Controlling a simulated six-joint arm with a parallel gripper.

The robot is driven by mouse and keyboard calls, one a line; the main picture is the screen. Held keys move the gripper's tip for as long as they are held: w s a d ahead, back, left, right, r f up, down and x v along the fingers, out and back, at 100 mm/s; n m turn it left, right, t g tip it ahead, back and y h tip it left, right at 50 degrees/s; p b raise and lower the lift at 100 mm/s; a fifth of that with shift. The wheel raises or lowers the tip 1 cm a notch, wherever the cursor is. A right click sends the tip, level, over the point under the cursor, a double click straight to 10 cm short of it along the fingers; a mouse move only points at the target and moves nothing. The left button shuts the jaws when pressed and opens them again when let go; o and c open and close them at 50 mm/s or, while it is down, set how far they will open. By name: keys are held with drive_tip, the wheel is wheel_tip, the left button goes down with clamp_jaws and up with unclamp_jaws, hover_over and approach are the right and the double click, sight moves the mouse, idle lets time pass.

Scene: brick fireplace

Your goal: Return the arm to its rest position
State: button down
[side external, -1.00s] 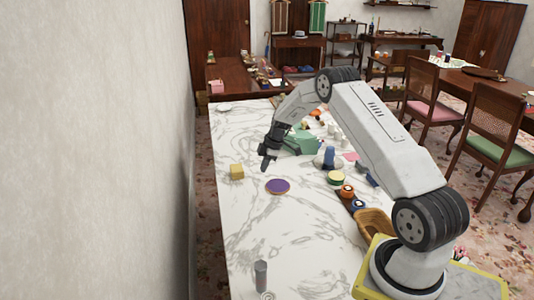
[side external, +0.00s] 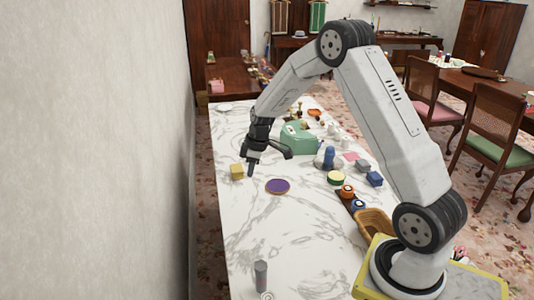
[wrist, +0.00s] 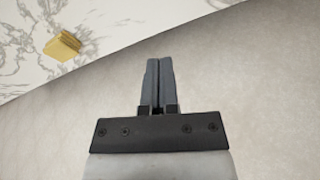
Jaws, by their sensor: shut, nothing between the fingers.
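My gripper (side external: 250,170) points down over the marble table (side external: 240,215) in the side view, a little right of a yellow block (side external: 237,172). In the wrist view its two fingers (wrist: 159,80) are pressed together with nothing between them. The yellow block also shows in the wrist view (wrist: 63,46), at the upper left and apart from the fingers. A purple round dish (side external: 278,186) lies right of and nearer than the gripper.
A green box-like object (side external: 297,138) stands behind the gripper. Blue blocks (side external: 374,179), small jars (side external: 347,191) and a wooden basket (side external: 375,222) line the right side. A grey cylinder (side external: 261,274) stands at the near end. The wall (side external: 100,150) is on the left.

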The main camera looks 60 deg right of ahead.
drive_tip(key=s+a+r+m, duration=0.2)
drive_tip(key=s+a, duration=0.6)
drive_tip(key=s, duration=0.1)
drive_tip(key=s+a+r+m+h, duration=0.1)
drive_tip(key=s+a+r+m, duration=0.1)
drive_tip(key=s+a, duration=0.6)
drive_tip(key=shift+s+a+r+m+t, duration=0.25)
drive_tip(key=shift+s+m+t, duration=0.05)
drive_tip(key=shift+s+m, duration=0.55)
